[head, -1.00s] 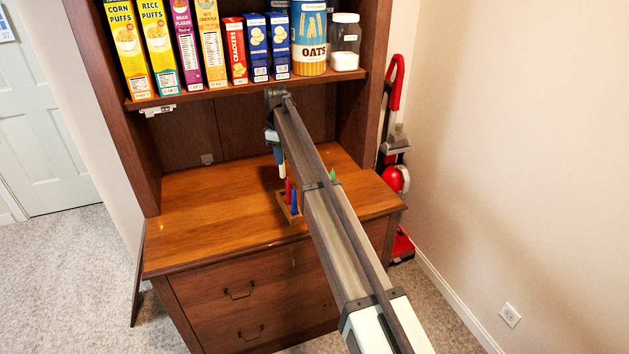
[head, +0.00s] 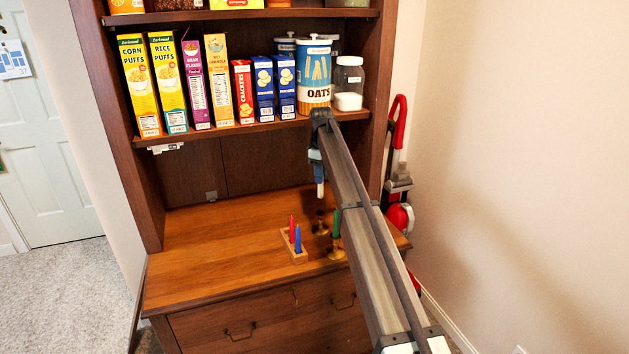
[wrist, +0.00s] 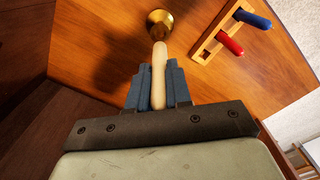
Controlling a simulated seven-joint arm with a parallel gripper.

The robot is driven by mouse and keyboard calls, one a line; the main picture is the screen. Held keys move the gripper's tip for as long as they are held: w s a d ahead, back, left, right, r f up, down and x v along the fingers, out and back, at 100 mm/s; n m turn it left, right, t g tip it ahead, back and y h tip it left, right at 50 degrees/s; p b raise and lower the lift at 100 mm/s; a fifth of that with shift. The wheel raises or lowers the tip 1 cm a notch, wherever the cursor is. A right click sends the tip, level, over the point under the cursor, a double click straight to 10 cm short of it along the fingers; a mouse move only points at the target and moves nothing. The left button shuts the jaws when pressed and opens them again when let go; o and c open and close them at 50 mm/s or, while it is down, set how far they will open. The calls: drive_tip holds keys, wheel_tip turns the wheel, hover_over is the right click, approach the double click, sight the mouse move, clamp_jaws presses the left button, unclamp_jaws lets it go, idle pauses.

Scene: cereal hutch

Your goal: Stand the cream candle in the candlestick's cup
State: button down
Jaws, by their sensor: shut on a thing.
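My gripper (head: 318,174) is shut on the cream candle (wrist: 159,75), which points downward between the fingers. The candle's lower end (head: 320,191) also shows in the head view. It hangs above a brass candlestick (head: 320,222) with no candle in it; a small gap shows between them. In the wrist view the candlestick's brass cup (wrist: 160,20) lies just past the candle's far end, nearly in line with it. I cannot tell the exact height or alignment. The candle's upper end is hidden by my gripper.
A wooden rack (head: 300,259) holds a red candle (head: 292,228) and a blue candle (head: 298,239), left of the candlestick. A second brass candlestick (head: 337,253) with a green candle (head: 336,224) stands nearer. A shelf (head: 230,130) with boxes and jars is above. The counter's left is clear.

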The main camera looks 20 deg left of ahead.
sight(321, 197)
drive_tip(key=shift+f, duration=3.2)
drive_tip(key=shift+f, duration=1.45)
drive_tip(key=c, duration=0.6)
unclamp_jaws()
drive_tip(key=shift+c, duration=0.2)
drive_tip(key=shift+r, duration=2.5)
